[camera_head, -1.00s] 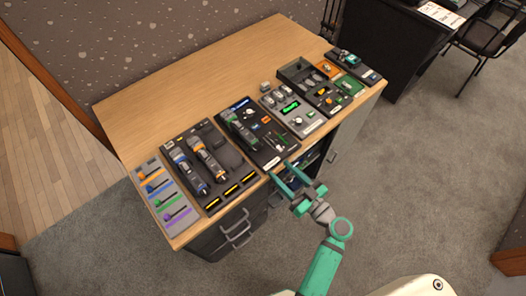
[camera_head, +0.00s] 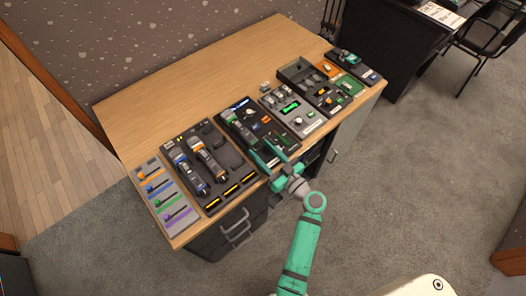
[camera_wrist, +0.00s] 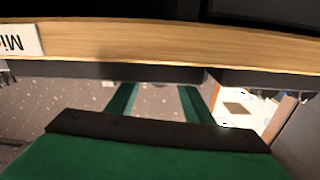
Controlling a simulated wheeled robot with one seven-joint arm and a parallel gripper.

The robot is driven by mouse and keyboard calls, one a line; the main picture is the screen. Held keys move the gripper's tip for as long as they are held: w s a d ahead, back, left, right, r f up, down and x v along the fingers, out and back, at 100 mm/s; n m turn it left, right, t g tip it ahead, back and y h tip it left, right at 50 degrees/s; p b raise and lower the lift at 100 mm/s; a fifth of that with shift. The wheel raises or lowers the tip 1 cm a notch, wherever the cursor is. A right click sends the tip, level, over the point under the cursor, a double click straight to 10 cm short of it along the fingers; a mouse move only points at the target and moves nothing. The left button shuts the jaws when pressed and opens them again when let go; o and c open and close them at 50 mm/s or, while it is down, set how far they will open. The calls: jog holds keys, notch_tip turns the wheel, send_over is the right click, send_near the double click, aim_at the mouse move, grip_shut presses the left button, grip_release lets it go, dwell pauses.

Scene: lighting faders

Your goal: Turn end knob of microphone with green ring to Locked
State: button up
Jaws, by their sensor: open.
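The microphone with a green ring (camera_head: 240,126) lies on a dark panel (camera_head: 236,108) in the middle of the row on the desk. Its end knob is too small to make out, and I cannot read its setting. My gripper (camera_head: 260,147) is open and empty, at the front edge of that panel, just right of the microphone's near end. I cannot tell its height over the panel. In the wrist view my gripper (camera_wrist: 157,91) shows two green fingers apart with nothing between them. The microphone is not in that view.
Microphones with a blue ring (camera_head: 187,171) and an orange ring (camera_head: 208,157) lie on the panel to the left. A fader panel (camera_head: 164,194) is at far left. A panel with a green display (camera_head: 291,107) stands to the right. The desk's back (camera_head: 190,85) is clear.

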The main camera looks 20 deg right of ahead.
jog(key=shift+c, duration=0.4)
jog(key=c, duration=1)
jog(key=shift+m, duration=1.6)
jog(key=o, duration=1.1)
